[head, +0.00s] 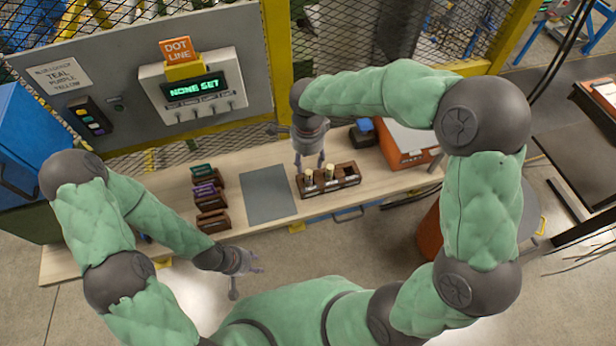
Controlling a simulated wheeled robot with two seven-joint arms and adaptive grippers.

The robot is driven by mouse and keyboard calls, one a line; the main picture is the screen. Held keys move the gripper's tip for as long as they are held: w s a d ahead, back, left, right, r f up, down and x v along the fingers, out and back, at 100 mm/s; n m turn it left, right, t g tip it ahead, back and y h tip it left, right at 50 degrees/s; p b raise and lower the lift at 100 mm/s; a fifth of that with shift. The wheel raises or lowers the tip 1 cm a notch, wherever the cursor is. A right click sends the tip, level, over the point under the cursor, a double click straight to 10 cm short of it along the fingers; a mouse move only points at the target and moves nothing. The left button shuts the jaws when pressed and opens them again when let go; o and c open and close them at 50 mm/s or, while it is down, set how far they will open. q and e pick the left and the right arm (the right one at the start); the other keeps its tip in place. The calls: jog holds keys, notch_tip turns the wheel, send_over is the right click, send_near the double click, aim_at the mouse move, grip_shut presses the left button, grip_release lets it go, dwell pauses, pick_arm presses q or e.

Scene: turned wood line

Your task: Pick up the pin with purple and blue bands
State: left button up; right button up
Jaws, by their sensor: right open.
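A dark wooden rack (345,187) stands on the bench and holds a few upright pins. One pin (309,179) is in its left part, and a pale-topped pin (329,171) is just right of it. Their bands are too small to read, so I cannot tell which one has purple and blue bands. My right gripper (309,166) points down over the rack's left end, open, with its fingers around or just above the left pin; I cannot tell if they touch it. My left gripper (259,263) is open and empty in front of the bench.
Small wooden bins with teal, purple and dark labels (206,190) stand left of a grey mat (268,193), which is bare. An orange-and-white box (408,145) and a blue item (363,131) are behind the rack. A display reading "NONE SET" (193,87) hangs on the panel.

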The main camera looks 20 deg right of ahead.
aim_at(309, 172)
notch_tip(309, 172, down, 2)
jog(key=shift+w+f, duration=0.15)
jog(key=shift+f, duration=0.05)
notch_tip(309, 172, down, 5)
jog(key=shift+d+r+b, duration=0.1)
jog(key=shift+b, duration=0.3)
jog(key=c, duration=1)
